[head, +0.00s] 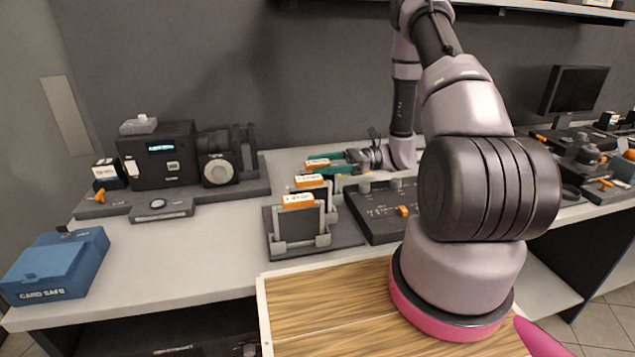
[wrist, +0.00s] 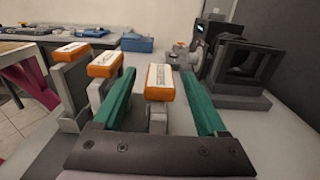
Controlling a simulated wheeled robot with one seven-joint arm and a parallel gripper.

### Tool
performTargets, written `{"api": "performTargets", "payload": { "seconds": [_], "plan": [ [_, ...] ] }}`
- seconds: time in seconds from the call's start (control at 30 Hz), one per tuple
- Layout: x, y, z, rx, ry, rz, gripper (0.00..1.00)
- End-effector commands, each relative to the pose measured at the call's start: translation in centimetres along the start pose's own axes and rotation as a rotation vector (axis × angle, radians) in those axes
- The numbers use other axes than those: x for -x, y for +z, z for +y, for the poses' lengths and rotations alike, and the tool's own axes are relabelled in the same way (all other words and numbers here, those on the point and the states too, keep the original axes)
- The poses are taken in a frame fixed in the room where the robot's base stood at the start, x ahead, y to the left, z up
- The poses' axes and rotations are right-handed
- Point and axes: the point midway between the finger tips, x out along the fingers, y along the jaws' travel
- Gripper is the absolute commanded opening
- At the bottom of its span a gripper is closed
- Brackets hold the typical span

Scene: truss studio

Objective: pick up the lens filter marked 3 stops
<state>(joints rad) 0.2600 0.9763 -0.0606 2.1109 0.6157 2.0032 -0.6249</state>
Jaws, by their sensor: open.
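Three lens filters with orange-edged, white-labelled tabs stand in a grey slotted rack (head: 320,244). They are a near filter (head: 299,201), a middle filter (head: 310,181) and a far filter (head: 317,163). The labels are too small to read, so I cannot tell which is marked 3 stops. My gripper (head: 323,162) is open, with green fingers on either side of the far filter. In the wrist view that filter's tab (wrist: 160,84) lies between the fingers, with gaps on both sides. The other two tabs, one nearer (wrist: 104,65) and one farther (wrist: 75,53), lie left of the left finger.
A dark control panel (head: 378,212) stands right of the rack. A black device with a display (head: 163,155) and a lens-like unit (head: 219,169) stand at the back left. A blue card safe box (head: 55,268) is at the front left. The bench between box and rack is clear.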

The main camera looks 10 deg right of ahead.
Motion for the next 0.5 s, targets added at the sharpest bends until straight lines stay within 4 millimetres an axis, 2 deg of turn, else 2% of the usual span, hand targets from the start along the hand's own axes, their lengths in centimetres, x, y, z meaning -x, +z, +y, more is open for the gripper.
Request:
{"api": "performTargets", "payload": {
  "seconds": [0.1,0.33,0.37,0.5],
  "plan": [
    [-1.04,0.01,0.04,0.000,0.001,0.001,0.75],
    [-1.16,0.02,0.00,0.001,-0.001,0.001,0.75],
    [-1.15,0.02,0.00,0.001,-0.001,0.001,0.67],
    [-1.14,0.02,0.00,0.001,-0.001,0.001,0.14]
  ]
}}
